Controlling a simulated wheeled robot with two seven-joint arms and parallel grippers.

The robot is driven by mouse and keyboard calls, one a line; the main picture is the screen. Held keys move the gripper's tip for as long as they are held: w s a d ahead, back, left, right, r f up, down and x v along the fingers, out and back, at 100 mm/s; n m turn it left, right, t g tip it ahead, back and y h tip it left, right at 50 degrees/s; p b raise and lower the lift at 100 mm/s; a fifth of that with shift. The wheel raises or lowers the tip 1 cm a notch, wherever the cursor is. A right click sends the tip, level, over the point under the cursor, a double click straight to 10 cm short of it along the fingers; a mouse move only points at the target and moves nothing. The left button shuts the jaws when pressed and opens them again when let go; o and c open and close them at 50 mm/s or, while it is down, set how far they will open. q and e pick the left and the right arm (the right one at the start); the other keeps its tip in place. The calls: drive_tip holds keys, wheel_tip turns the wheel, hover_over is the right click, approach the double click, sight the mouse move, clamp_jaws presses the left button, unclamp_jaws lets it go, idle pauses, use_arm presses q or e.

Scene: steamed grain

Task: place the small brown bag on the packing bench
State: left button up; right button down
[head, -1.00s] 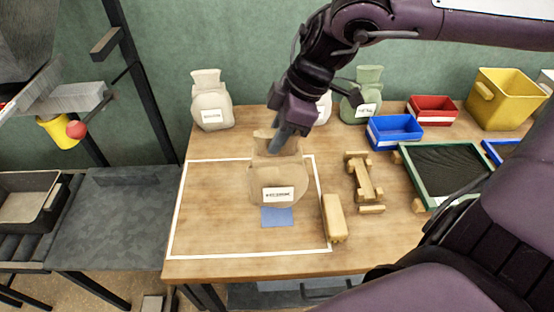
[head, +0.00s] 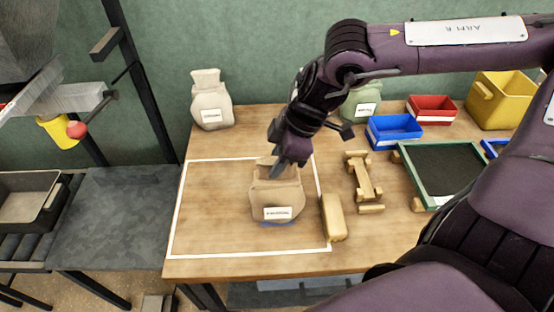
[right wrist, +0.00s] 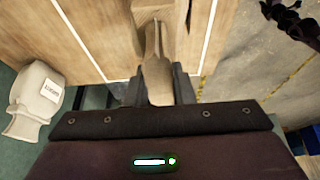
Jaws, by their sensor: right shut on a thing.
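The small brown bag (head: 277,195) is upright with its white label facing the head camera. It is inside the white-outlined area of the wooden bench (head: 215,205), over a blue patch that it now mostly covers. I cannot tell whether its base touches the bench top. My right gripper (head: 274,163) is shut on the bag's neck from above. In the right wrist view the bag's top (right wrist: 155,75) sits between the two fingers (right wrist: 156,88). My left gripper is not in view.
A wooden block (head: 333,217) lies close right of the bag, with a wooden stand (head: 362,180) beyond it. A pale bag (head: 211,103) and a green bag (head: 362,105) stand at the back. Blue (head: 394,130) and red (head: 432,108) bins are at right. Bench left of the bag is clear.

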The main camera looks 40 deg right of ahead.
drive_tip(key=shift+w+f, duration=0.1)
drive_tip(key=c, duration=1.3)
unclamp_jaws()
drive_tip(key=shift+o, duration=0.2)
drive_tip(key=shift+r, duration=0.3)
drive_tip(key=v, duration=1.1)
drive_tip(key=shift+r, duration=0.35)
